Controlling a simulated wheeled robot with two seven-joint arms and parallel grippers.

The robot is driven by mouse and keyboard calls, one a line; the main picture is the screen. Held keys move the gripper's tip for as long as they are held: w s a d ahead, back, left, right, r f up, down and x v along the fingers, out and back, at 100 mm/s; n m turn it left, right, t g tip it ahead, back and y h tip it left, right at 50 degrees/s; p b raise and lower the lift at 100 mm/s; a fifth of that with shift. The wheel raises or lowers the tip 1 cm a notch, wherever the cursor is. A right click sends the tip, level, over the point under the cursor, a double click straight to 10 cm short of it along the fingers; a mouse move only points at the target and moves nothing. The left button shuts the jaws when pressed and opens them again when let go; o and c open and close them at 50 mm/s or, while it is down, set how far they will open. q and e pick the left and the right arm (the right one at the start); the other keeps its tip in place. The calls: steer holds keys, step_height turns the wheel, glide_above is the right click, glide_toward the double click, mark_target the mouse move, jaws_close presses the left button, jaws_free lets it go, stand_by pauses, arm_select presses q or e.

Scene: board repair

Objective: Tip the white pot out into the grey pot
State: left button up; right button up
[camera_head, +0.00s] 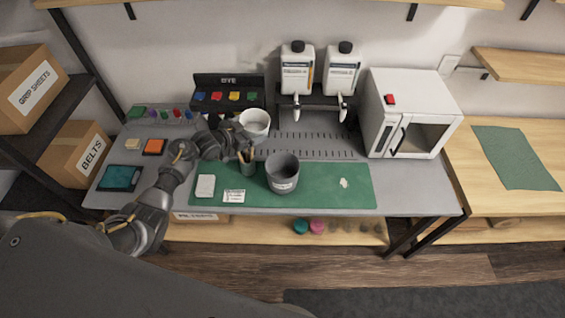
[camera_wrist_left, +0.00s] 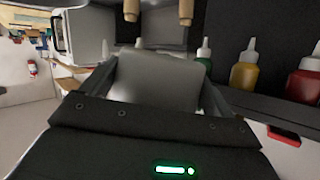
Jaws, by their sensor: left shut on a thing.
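The white pot (camera_head: 255,124) is at the back of the grey bench, below the black DYE rack, with its open rim facing up. My left gripper (camera_head: 240,135) is at its left side and shut on it. In the left wrist view the pot's pale wall (camera_wrist_left: 156,84) fills the space between the fingers. I cannot tell whether its base is off the bench. The grey pot (camera_head: 283,174) stands upright on the green mat, nearer the front and a little to the right, with a label on its front. My right gripper is out of view.
A cup of brown sticks (camera_head: 248,163) stands just left of the grey pot on the green mat (camera_head: 335,190). Two white bottles (camera_head: 297,68) on a stand and a white oven-like box (camera_head: 408,112) are behind. The mat's right part is mostly clear.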

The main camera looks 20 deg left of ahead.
mark_target(248, 114)
arm_select(q)
steer(key=shift+n, duration=0.4)
steer(key=r+p, duration=0.1)
steer(key=r, duration=0.1)
steer(key=r+p, duration=0.1)
steer(key=r, duration=0.1)
steer(key=shift+w+a+r, duration=0.15)
steer(key=shift+w+r, duration=0.05)
steer(key=shift+r, duration=0.1)
steer(key=shift+r+h, duration=0.2)
steer(key=shift+h, duration=0.1)
steer(key=shift+w+a+r, duration=0.15)
steer(key=shift+a+r, duration=0.05)
steer(key=shift+r, duration=0.4)
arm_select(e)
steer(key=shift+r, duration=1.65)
arm_select(q)
steer(key=shift+r, duration=0.1)
